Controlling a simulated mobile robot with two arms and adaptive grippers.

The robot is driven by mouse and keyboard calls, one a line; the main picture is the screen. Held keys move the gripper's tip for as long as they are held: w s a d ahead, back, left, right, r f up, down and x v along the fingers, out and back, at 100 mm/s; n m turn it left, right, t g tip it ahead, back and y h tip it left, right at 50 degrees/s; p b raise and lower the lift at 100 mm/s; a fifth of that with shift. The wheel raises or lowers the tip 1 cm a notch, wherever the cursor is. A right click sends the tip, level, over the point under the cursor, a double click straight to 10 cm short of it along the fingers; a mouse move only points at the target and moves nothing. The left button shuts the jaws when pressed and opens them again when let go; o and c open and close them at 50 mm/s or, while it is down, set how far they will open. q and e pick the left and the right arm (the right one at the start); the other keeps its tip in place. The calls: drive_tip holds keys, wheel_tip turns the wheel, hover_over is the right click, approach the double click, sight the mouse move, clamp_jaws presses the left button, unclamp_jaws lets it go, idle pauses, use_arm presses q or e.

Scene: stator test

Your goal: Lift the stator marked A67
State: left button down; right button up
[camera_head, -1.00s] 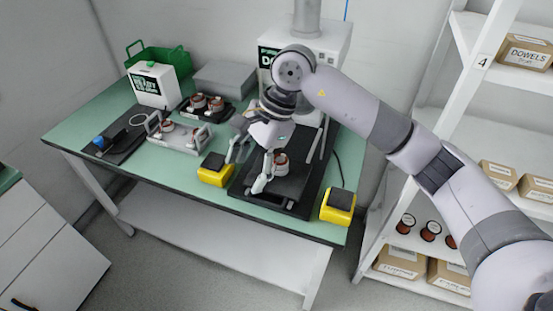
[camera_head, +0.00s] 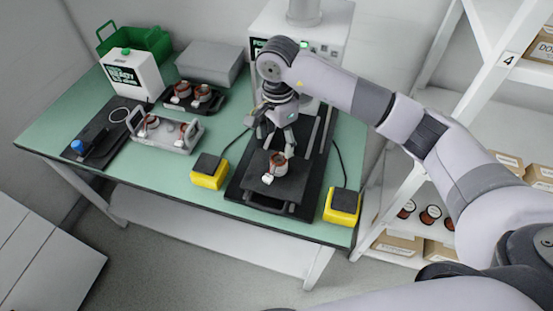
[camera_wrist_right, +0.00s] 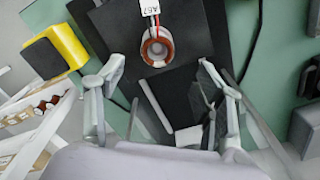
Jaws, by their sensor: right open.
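The stator marked A67 (camera_head: 278,163) is a copper-wound ring on the dark plate of the test fixture (camera_head: 262,187). My right gripper (camera_head: 276,143) is open and empty, just behind the stator in the head view. In the right wrist view its fingers (camera_wrist_right: 162,80) are spread wide, and the stator lies beyond them, between their lines. My left gripper is not in view.
Yellow boxes with black tops stand left (camera_head: 210,171) and right (camera_head: 342,206) of the fixture. A grey tray (camera_head: 170,142) and a dark tray (camera_head: 196,106) hold other stators. A white machine (camera_head: 318,55) stands behind. White shelves (camera_head: 430,80) are on the right.

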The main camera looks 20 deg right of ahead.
sight(278, 158)
wheel_tip(278, 158, down, 3)
drive_tip(key=shift+r+p, duration=0.15)
drive_tip(key=shift+p, duration=0.15)
drive_tip(key=shift+f, duration=0.25)
wheel_tip(278, 158, down, 4)
drive_tip(key=shift+s+r+p, duration=0.15)
drive_tip(key=shift+r+p, duration=0.05)
drive_tip(key=shift+p, duration=1.05)
drive_tip(key=shift+f, duration=0.6)
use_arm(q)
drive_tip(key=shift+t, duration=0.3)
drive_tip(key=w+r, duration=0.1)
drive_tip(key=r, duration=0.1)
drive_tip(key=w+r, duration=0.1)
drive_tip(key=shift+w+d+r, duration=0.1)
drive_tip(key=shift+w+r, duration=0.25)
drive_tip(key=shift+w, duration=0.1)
use_arm(e)
drive_tip(key=shift+c, duration=0.5)
drive_tip(key=c, duration=0.4)
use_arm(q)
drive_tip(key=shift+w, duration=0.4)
use_arm(e)
drive_tip(key=c, duration=0.9)
drive_tip(key=shift+o, duration=0.2)
drive_tip(key=shift+r, duration=0.15)
